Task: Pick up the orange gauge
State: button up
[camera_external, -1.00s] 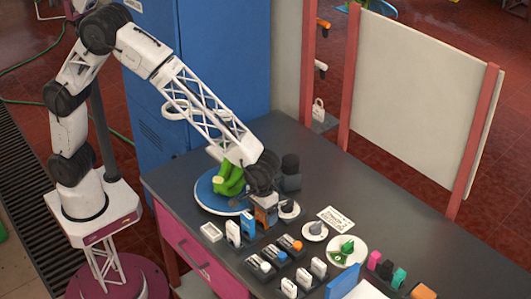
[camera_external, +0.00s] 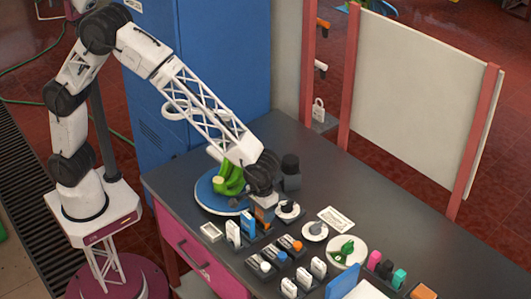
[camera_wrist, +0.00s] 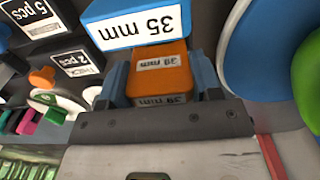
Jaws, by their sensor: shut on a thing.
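The orange gauge (camera_wrist: 160,72) is a block with a "39 mm" label, seen between the two blue fingers of my gripper (camera_wrist: 160,88) in the wrist view. The fingers are shut on its two sides. In the external view the gauge (camera_external: 262,215) is partly hidden beneath my gripper (camera_external: 264,206), in the row beside the blue gauge. I cannot tell whether it is clear of its holder.
A blue "35 mm" gauge (camera_wrist: 135,22) stands close beside it; it also shows in the external view (camera_external: 248,223). A white gauge (camera_external: 233,232) stands further along. A blue round stand (camera_external: 212,203) with a green object (camera_external: 230,178) is close by.

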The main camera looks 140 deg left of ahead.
jog(key=shift+r, duration=0.1)
jog(key=shift+r, duration=4.9)
jog(key=shift+s+a+r, duration=0.1)
jog(key=shift+s+r, duration=0.15)
jog(key=shift+s, duration=0.1)
jog(key=s+r+n, duration=0.3)
jog(key=s+r, duration=0.1)
jog(key=s, duration=0.6)
jog(key=s+r+n, duration=0.3)
jog(key=s+r, duration=0.2)
jog(key=s, duration=0.5)
jog(key=shift+a, duration=0.25)
jog(key=shift+f, duration=0.2)
